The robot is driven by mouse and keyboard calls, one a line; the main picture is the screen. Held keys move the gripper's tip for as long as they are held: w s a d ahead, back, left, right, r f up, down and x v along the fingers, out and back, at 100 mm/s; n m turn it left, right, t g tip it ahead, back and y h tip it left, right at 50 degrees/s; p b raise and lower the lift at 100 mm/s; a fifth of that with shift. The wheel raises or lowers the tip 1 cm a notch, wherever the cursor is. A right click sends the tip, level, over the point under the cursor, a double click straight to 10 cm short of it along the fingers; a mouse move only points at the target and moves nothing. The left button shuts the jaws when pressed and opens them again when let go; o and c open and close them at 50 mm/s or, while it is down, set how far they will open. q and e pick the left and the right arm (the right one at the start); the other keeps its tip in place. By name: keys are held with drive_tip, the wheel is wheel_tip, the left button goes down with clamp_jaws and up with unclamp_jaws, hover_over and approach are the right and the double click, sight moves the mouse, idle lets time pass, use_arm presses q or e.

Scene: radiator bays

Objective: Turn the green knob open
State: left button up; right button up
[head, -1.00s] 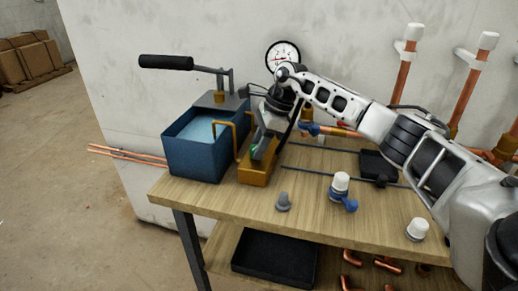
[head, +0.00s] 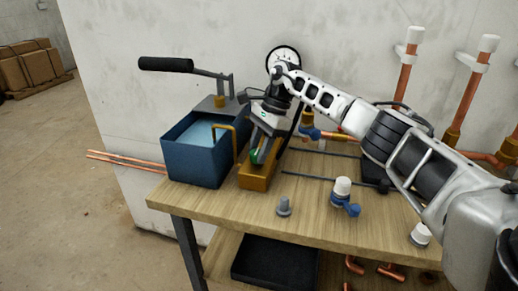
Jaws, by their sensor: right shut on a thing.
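The green knob (head: 256,155) shows as a small green patch on the brass-coloured block (head: 256,176) beside the blue water tank. My right gripper (head: 262,150) reaches down over it from above and is shut on it; the fingers hide most of the knob. The pressure gauge (head: 284,56) stands behind, partly covered by my right arm. My left gripper is not in view.
The blue tank (head: 192,165) with a long black-handled lever (head: 168,64) stands left of the block. A grey plug (head: 284,206), a white-capped blue valve (head: 343,197) and a white cap (head: 420,234) stand on the wooden table (head: 240,212). Copper pipes (head: 405,85) rise at right.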

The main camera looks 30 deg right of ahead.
drive_tip(key=shift+w+r, duration=0.1)
drive_tip(key=shift+r, duration=0.05)
drive_tip(key=o, duration=1)
use_arm(q)
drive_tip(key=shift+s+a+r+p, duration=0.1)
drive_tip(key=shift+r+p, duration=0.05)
drive_tip(key=shift+p, duration=0.45)
use_arm(e)
drive_tip(key=v, duration=1.5)
drive_tip(key=shift+r, duration=0.4)
drive_tip(key=shift+f, duration=0.1)
